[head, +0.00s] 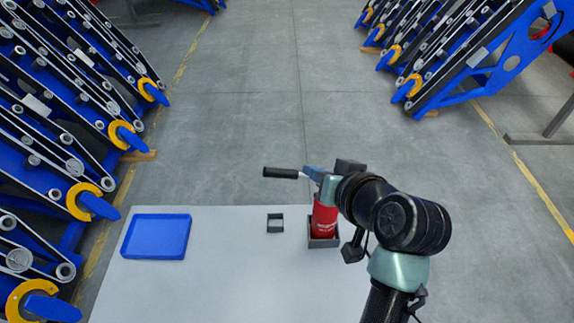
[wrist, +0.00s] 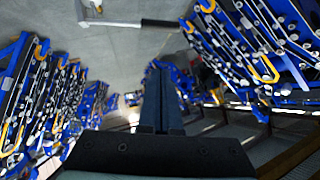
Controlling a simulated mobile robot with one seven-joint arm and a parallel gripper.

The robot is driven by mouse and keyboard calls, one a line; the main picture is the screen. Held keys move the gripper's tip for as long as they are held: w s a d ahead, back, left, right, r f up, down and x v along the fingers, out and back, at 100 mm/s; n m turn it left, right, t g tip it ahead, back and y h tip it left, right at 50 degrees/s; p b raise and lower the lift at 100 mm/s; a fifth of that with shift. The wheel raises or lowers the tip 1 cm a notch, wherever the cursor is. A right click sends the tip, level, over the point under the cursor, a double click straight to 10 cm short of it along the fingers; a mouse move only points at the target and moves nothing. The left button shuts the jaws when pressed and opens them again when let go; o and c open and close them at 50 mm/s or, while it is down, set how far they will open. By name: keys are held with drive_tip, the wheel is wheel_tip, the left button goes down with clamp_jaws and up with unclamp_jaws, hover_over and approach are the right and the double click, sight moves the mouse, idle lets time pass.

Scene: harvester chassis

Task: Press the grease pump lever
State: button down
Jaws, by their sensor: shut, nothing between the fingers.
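The red grease pump (head: 324,222) stands upright in a grey square holder (head: 323,242) on the white table, partly hidden by my arm. Its lever shows as a black handle (head: 281,172) that points left, roughly level, above the pump.
A blue tray (head: 156,237) lies at the table's left. A small empty grey holder (head: 275,223) stands between tray and pump. The white table (head: 225,285) is otherwise mostly clear. Blue machine frames stand on the left (head: 60,120) and at the upper right (head: 480,60), with open floor between.

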drive_tip(key=shift+w, duration=0.1)
drive_tip(key=s+f+p+x, duration=0.1)
drive_tip(key=p+x, duration=0.3)
drive_tip(key=x, duration=0.8)
drive_tip(key=shift+a+f, duration=0.4)
drive_tip(key=shift+f, duration=0.35)
